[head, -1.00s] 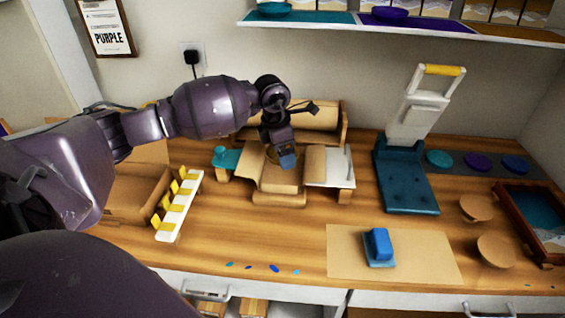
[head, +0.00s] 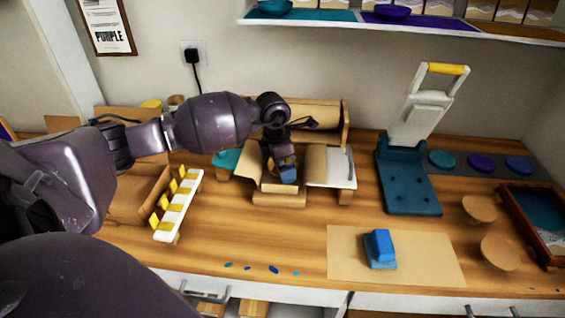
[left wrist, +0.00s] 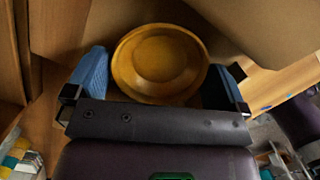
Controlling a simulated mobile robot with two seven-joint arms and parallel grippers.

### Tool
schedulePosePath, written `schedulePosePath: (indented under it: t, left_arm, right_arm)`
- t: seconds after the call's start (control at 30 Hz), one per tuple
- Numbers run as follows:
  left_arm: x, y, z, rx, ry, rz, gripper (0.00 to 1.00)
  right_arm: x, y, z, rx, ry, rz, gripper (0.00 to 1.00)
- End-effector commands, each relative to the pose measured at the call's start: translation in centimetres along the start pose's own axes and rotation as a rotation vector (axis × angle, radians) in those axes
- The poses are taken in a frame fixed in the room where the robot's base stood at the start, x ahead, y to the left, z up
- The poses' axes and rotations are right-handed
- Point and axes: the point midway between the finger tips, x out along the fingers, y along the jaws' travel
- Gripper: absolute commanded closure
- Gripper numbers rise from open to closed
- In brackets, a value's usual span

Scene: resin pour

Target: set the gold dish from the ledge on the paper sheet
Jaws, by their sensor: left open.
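The gold dish (left wrist: 158,62) is a round, shallow bowl filling the middle of the left wrist view. My left gripper (left wrist: 163,72) is open, with one blue fingertip on each side of the dish; I cannot tell whether either touches it. In the head view the left gripper (head: 287,170) points down at the cardboard stand (head: 279,199) at the back of the bench and mostly hides the dish. The brown paper sheet (head: 345,266) lies flat near the front edge, with a blue block (head: 380,248) on it. My right gripper is not in view.
A white rack with yellow clips (head: 178,207) and an open cardboard box stand left of the stand. A blue press with a white handle (head: 408,185) stands to its right. Round brown discs (head: 500,252) lie right of the sheet. Bare bench lies between stand and sheet.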

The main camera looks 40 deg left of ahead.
Motion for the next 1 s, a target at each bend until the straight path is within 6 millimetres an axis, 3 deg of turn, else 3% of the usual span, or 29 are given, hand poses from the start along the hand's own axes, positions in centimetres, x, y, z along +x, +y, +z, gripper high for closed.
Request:
schedulePosePath:
  t: [0.17, 0.4, 0.7, 1.0]
  left_arm:
    - [-1.5, 0.1, 0.1, 0.001, -0.002, 0.003, 0.0]
    - [-6.1, 0.1, 0.1, 0.001, -0.004, 0.006, 0.0]
    - [-10.9, 0.0, 0.1, 0.001, -0.003, 0.003, 0.0]
    - [-12.3, 0.0, 0.0, 0.0, 0.0, -0.001, 0.0]
  right_arm:
    - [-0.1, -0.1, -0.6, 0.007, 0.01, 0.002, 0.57]
    - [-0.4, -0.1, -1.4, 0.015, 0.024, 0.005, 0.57]
    - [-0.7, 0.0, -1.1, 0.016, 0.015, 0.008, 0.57]
    - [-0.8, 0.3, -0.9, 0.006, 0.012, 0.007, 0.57]
